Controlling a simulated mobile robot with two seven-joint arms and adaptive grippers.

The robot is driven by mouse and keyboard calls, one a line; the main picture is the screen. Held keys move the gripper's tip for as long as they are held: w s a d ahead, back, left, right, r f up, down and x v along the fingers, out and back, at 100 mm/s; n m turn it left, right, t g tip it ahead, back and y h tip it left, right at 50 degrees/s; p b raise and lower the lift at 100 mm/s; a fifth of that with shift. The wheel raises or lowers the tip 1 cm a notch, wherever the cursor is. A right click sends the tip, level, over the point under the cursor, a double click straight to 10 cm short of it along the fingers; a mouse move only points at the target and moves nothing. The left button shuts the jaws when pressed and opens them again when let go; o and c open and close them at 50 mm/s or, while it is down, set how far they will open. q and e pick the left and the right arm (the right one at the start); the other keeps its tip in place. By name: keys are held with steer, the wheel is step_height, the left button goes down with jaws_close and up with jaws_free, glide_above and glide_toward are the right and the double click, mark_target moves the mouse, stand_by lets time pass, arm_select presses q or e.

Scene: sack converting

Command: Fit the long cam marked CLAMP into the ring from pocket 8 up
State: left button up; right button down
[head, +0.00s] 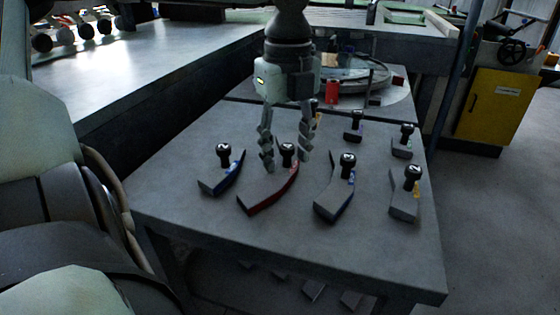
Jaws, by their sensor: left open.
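Several grey cams with black knobs stand on the grey table (185,222). A long curved cam with a red edge (262,198) lies at the front middle. My left gripper (286,164) points down over it, open, with its fingers on either side of that cam's black knob (288,149); I cannot tell if they touch it. Long cams with blue edges lie to its left (213,181) and right (333,199). The word CLAMP cannot be read on any cam. A round ring plate (398,88) lies at the back, partly behind my gripper. My right gripper is not in view.
Smaller cams stand at the right (404,204), back right (402,148) and back middle (353,128). A red block (332,93) and a thin post (370,80) stand by the ring. A yellow cabinet (493,105) is beyond the table. The table's front strip is clear.

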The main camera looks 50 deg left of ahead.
arm_select(q)
jaws_close()
steer(key=shift+r, duration=0.15)
